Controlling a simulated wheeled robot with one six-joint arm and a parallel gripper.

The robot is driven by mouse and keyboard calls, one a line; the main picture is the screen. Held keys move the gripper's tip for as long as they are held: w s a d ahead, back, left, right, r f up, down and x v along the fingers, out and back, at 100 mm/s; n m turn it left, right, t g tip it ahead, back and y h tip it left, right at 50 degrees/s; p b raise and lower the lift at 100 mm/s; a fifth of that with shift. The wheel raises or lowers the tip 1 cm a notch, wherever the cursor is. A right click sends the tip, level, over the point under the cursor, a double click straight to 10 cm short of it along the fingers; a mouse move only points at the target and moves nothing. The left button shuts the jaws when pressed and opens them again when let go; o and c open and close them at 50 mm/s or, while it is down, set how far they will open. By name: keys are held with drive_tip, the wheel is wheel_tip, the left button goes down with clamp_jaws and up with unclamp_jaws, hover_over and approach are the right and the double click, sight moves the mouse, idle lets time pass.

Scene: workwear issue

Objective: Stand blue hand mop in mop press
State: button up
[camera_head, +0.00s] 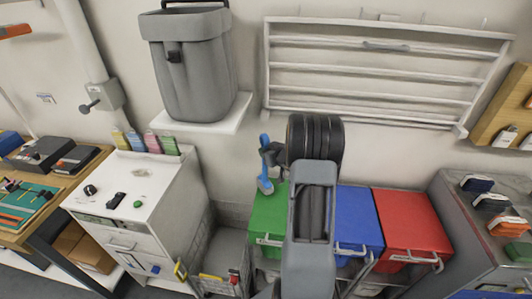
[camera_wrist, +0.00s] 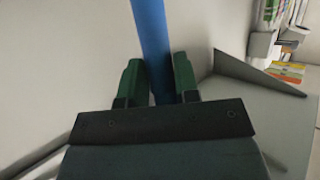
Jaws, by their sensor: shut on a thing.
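The blue hand mop (camera_head: 264,142) is held nearly upright in front of the wall, above the left side of the green bin, its wider head hanging down. My gripper (camera_head: 270,154) is shut on its handle. In the wrist view the blue handle (camera_wrist: 149,28) runs up between the two green fingers of my gripper (camera_wrist: 157,75); the mop head is out of that view. I cannot tell for sure which thing is the mop press; a tall grey bin (camera_head: 190,75) stands on a white wall shelf (camera_head: 228,118).
Green (camera_head: 268,215), blue (camera_head: 361,222) and red (camera_head: 412,222) bins stand in a row below, partly behind my arm. A white cabinet (camera_head: 150,190) with small items is at left. A grey counter (camera_head: 455,225) is at right. A slatted white rack (camera_head: 385,72) hangs above.

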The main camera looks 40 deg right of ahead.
drive_tip(key=shift+f, duration=0.25)
drive_tip(key=shift+f, duration=0.2)
drive_tip(key=o, duration=1)
